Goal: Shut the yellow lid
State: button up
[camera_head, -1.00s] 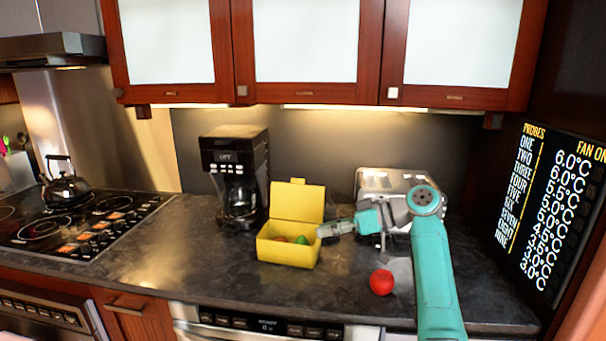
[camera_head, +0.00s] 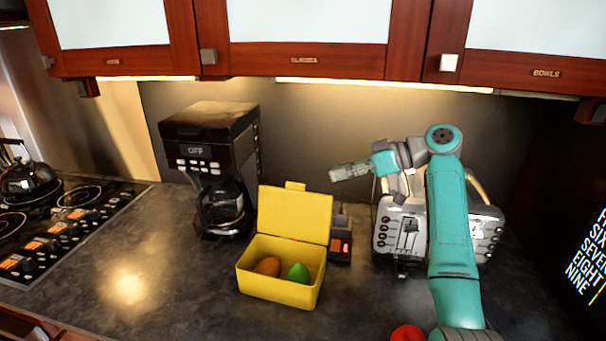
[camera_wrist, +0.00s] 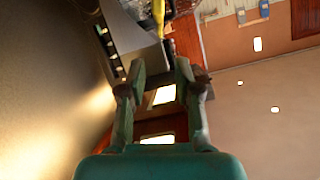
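The yellow box (camera_head: 280,289) stands on the counter, with an orange-brown egg-shaped item (camera_head: 267,266) and a green one (camera_head: 299,273) inside. Its yellow lid (camera_head: 295,214) is open and stands up at the back edge, with a small tab on top. My gripper (camera_head: 334,173) is above and to the right of the lid, apart from it, pointing left. In the wrist view its two fingers (camera_wrist: 161,68) are spread with nothing between them. A narrow yellow thing (camera_wrist: 158,14), perhaps the lid's edge, shows beyond the fingertips.
A coffee maker (camera_head: 212,165) stands left behind the box. A toaster (camera_head: 398,232) is right, behind my arm. A small dark device (camera_head: 340,246) sits beside the lid. A red round object (camera_head: 408,334) lies in front. Cabinets (camera_head: 310,61) hang above.

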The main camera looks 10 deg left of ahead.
send_over(294, 211)
jog(key=w+d, duration=0.1)
jog(key=w, duration=0.1)
notch_tip(294, 211, down, 4)
jog(key=shift+w+r, duration=0.1)
jog(key=shift+w, duration=0.05)
grip_shut()
